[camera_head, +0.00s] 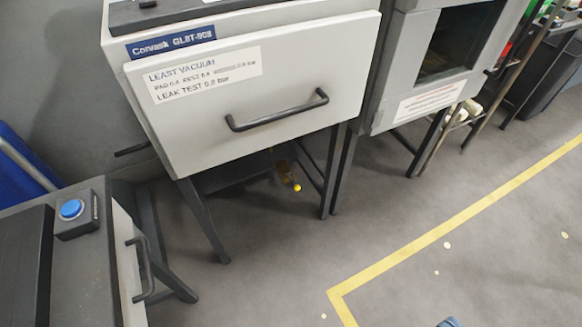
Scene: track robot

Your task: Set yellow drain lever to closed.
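A small yellow lever (287,172) hangs below the grey-white cabinet labelled Convask GLBT-908 (270,75), between its dark legs. A bright yellow round tip (297,188) shows at its lower end. The cabinet's underside is in shadow and hides the lever's upper part. I cannot tell from here whether the lever is set open or closed.
A black bar handle (277,110) sticks out from the cabinet front. A low unit with a blue button (71,209) stands at left. Another grey machine (425,80) stands at right. Open floor (250,285) lies in front, with a yellow floor line (440,228).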

